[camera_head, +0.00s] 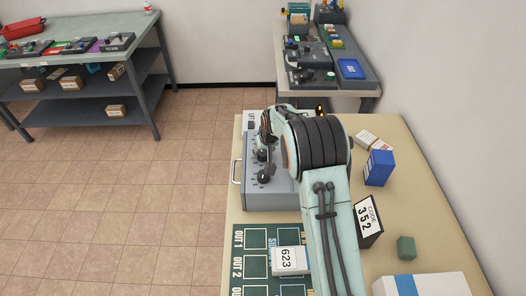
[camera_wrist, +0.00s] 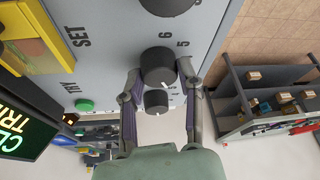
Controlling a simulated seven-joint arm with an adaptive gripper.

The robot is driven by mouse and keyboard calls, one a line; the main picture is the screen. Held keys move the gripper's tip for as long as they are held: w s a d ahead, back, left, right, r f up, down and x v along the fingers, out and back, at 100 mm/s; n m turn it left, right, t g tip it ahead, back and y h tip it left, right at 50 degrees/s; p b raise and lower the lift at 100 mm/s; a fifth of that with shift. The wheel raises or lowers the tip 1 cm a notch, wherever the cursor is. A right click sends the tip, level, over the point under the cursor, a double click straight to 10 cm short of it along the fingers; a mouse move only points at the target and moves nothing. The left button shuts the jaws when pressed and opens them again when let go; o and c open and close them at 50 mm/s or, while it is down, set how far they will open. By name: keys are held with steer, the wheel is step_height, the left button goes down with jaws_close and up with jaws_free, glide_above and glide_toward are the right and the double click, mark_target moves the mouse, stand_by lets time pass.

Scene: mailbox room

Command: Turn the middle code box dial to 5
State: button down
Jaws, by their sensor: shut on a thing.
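The grey code box (camera_head: 268,200) stands on the table, partly hidden behind my arm, with dark round dials on its face. In the wrist view the middle dial (camera_wrist: 158,67) is between one dial (camera_wrist: 170,5) at the top edge and another (camera_wrist: 157,100) below it. My gripper (camera_wrist: 160,74) has its fingers on both sides of the middle dial and is shut on it. Digits, including a 5 and a 6, are printed on the panel beside the dials. I cannot tell which digit the middle dial points to.
A code card (camera_head: 369,220) reading 352 stands right of my arm. A blue box (camera_head: 379,168), a green cube (camera_head: 406,247) and a white box marked 623 (camera_head: 290,260) are on the table. In the wrist view a green button (camera_wrist: 85,105) and a lit sign (camera_wrist: 20,140) are at left.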

steer(key=n, duration=0.2)
steer(key=n+y, duration=0.1)
steer(key=n, duration=0.1)
steer(key=shift+d+n+g+y, duration=0.1)
steer(key=shift+n+g+y, duration=0.2)
steer(key=shift+g, duration=0.1)
steer(key=n, duration=0.2)
steer(key=n+g+y, duration=0.1)
steer(key=n, duration=0.1)
steer(key=shift+w+n+g, duration=0.1)
steer(key=shift+n+g, duration=0.2)
steer(key=n+g, duration=0.1)
steer(key=n, duration=0.1)
steer(key=n+g, duration=0.1)
steer(key=n, duration=0.2)
steer(key=shift+w+f+y, duration=0.1)
steer(key=shift+y, duration=0.2)
steer(key=shift+n+g, duration=0.8)
steer(key=shift+n, duration=1.4)
steer(key=c, duration=0.7)
jaws_free()
